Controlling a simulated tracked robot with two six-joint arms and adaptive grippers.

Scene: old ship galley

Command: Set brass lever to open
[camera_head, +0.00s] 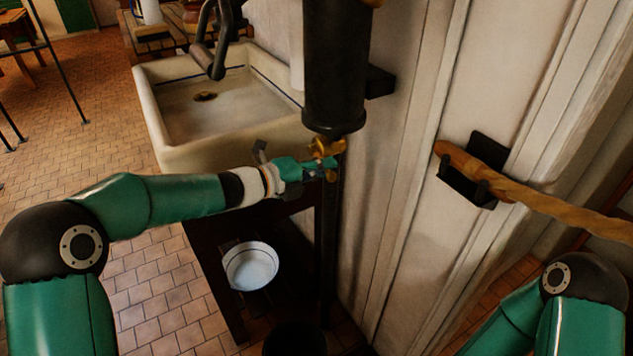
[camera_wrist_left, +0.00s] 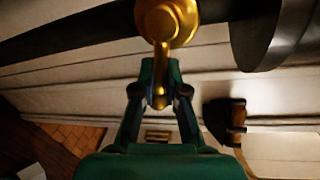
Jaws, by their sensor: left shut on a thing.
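The brass lever (camera_head: 327,147) sits at the bottom of a black cylinder (camera_head: 336,75) fixed near the wall. In the left wrist view the lever (camera_wrist_left: 161,80) hangs from a round brass hub (camera_wrist_left: 167,20) and passes between my fingers. My left gripper (camera_head: 328,168) reaches it from the left and is shut on the lever; the fingers (camera_wrist_left: 160,98) show on both sides of its lower end. My right arm shows only as a link at the lower right; its gripper is out of view.
A white sink (camera_head: 160,120) stands left of the cylinder. A white bowl (camera_head: 251,266) is on the shelf below. Open tiled floor (camera_head: 150,300) lies to the left.

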